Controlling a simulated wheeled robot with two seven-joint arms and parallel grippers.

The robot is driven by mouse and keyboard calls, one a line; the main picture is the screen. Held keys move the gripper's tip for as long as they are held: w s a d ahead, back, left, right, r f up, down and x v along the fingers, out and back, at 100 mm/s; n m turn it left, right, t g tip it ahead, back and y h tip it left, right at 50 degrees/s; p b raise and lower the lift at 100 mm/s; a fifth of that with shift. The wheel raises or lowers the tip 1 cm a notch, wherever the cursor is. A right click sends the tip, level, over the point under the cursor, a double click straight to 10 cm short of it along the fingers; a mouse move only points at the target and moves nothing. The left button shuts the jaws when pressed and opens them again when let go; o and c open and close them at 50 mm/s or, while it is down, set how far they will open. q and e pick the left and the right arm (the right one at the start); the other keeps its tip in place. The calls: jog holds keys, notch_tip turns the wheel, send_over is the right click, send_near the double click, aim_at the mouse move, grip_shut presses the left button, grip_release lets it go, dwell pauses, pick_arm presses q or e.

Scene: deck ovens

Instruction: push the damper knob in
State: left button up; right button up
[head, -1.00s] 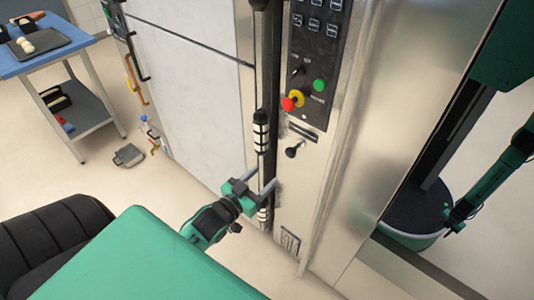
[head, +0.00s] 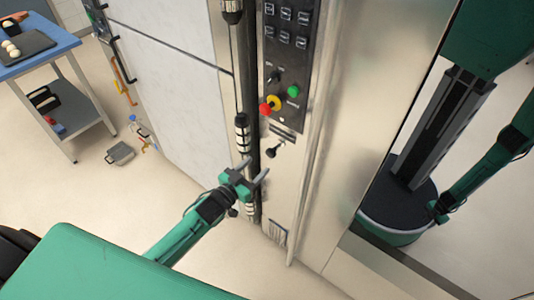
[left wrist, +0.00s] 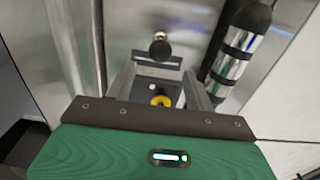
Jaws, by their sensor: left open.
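The damper knob (head: 271,152) is a small black ball on a short stem, below a dark slot on the steel control column. It stands out from the panel. In the left wrist view the knob (left wrist: 160,48) shows above and beyond the fingers. My left gripper (head: 257,168) is open and empty, just left of and below the knob in the head view, with its fingers pointing at the panel. The fingers also show in the left wrist view (left wrist: 160,74), with a gap between them. I see no contact with the knob. My right gripper is not in view.
Above the knob are a red-and-yellow button (head: 270,104), a green button (head: 293,91) and a black control panel (head: 287,48). A blue-topped table (head: 62,44) is far left.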

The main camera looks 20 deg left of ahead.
aim_at(269, 155)
pick_arm(q)
jog(key=p+x, duration=0.1)
jog(key=x, duration=0.6)
